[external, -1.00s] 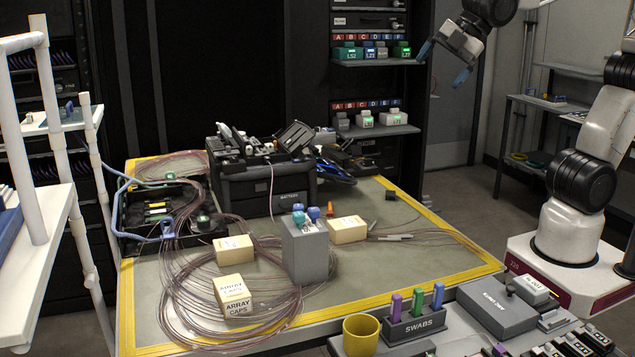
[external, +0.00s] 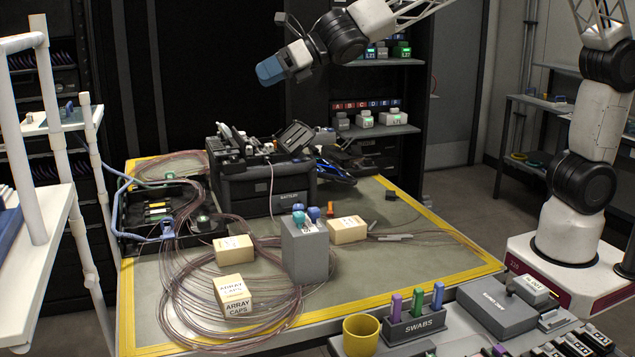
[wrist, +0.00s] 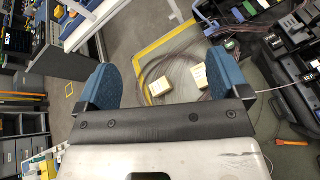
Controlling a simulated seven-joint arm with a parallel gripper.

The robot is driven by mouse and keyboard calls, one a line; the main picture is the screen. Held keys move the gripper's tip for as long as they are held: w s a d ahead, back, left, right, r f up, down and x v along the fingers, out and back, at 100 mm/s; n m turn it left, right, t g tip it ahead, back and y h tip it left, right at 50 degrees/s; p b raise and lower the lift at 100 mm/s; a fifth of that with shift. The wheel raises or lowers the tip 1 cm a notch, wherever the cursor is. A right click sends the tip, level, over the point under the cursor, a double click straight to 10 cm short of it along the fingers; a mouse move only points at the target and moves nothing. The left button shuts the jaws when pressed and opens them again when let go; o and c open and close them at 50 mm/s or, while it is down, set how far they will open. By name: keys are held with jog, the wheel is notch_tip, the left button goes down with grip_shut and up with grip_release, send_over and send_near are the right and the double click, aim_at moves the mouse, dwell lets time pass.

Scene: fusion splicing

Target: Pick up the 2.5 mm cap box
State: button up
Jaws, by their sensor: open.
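Three cream cap boxes sit on the mat. The front box (external: 233,295) reads ARRAY CAPS. A second box (external: 234,248) lies behind it, and a third box (external: 347,229) lies right of the grey block; their labels are too small to read, so I cannot tell which is the 2.5 mm cap box. My gripper (external: 270,71) is high above the back of the table, open and empty, well apart from the boxes. In the wrist view, its blue fingers (wrist: 165,65) stand wide apart, with two cream boxes (wrist: 155,88) (wrist: 199,76) far below between them.
A grey block (external: 305,250) with coloured caps stands between the boxes. Loops of fibre (external: 190,310) lie around them. The black splicer (external: 265,175) stands behind, and a black tray (external: 150,215) is at left. A swab holder (external: 412,326) and yellow cup (external: 360,336) are in front.

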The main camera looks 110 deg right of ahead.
jog(key=w+d+f+n+y, duration=0.1)
jog(key=w+f+n, duration=0.2)
jog(key=w+n, duration=0.1)
jog(key=n, duration=0.1)
send_over(240, 247)
jog(key=s+d, duration=0.3)
notch_tip(240, 247, down, 30)
jog(key=shift+s+a+t+y, duration=0.2)
jog(key=shift+t+y, duration=0.1)
jog(key=shift+t, duration=0.1)
jog(key=shift+f, duration=0.15)
jog(key=shift+w+f, duration=0.1)
jog(key=shift+f, duration=1.55)
jog(key=shift+f, duration=0.15)
notch_tip(240, 247, down, 4)
jog(key=shift+r, duration=0.25)
jog(key=shift+x, duration=1.4)
jog(key=shift+c, duration=0.2)
